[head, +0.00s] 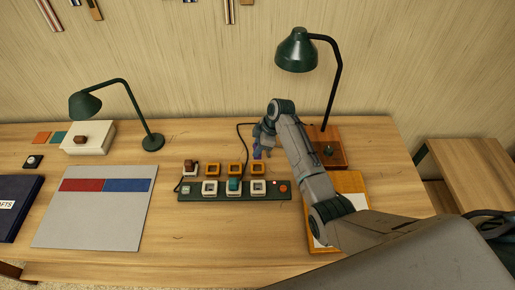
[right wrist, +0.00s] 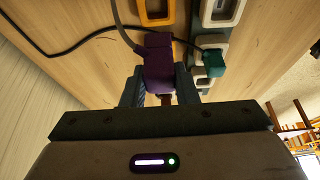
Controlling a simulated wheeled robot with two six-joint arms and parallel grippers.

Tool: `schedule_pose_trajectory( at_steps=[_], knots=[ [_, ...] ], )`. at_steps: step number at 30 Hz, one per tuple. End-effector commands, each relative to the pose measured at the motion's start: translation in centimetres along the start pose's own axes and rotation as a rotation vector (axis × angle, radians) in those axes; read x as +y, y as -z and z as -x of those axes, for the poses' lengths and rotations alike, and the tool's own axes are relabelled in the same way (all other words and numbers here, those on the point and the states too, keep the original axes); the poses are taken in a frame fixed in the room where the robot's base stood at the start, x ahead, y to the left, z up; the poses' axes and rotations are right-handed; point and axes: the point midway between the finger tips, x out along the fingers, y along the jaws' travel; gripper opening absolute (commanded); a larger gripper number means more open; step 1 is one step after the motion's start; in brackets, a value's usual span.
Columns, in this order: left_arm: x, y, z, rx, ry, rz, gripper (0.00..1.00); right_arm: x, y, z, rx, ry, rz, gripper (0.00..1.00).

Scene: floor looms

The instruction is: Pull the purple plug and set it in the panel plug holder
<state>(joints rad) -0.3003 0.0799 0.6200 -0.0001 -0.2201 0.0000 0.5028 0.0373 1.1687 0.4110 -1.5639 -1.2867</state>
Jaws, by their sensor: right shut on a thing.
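The purple plug (head: 257,154) is in my right gripper (head: 262,146), above the table just behind the row of orange square frames. In the right wrist view the plug (right wrist: 159,66) sits between the two fingers, with a dark cord running from it. A dark green strip (head: 272,194) with white square frames (head: 210,187) lies in front of the orange frames (head: 235,169). A teal plug (head: 235,185) sits in the middle white frame. I cannot tell which frame is the panel plug holder. My left gripper is not in view.
A green lamp (head: 298,50) stands at the back right on a wooden base, another (head: 85,104) at the left. A grey board (head: 95,225) with red and blue patches lies left of the strip. A brown plug (head: 191,166) stands at the row's left end. Cords cross behind the row.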

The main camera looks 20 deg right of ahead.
Motion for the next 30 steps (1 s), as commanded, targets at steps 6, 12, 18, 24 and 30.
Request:
schedule_pose_trajectory(
  at_steps=[6, 12, 18, 24, 30],
  knots=[
    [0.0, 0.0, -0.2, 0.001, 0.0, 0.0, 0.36, 0.0, -0.3, -0.8, 0.0, 0.001, 0.0, 0.0],
    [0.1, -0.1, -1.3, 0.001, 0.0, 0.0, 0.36, 0.0, -0.9, -2.3, 0.0, 0.001, 0.0, 0.0],
    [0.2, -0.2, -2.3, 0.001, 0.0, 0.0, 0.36, 0.0, -1.5, -3.8, 0.0, 0.001, 0.0, 0.0],
    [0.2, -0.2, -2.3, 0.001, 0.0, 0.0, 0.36, 0.0, -1.6, -3.8, 0.0, 0.0, 0.0, 0.0],
    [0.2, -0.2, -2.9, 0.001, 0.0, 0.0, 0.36, 0.0, -2.0, -4.8, 0.0, 0.001, 0.0, 0.0]
  ],
)
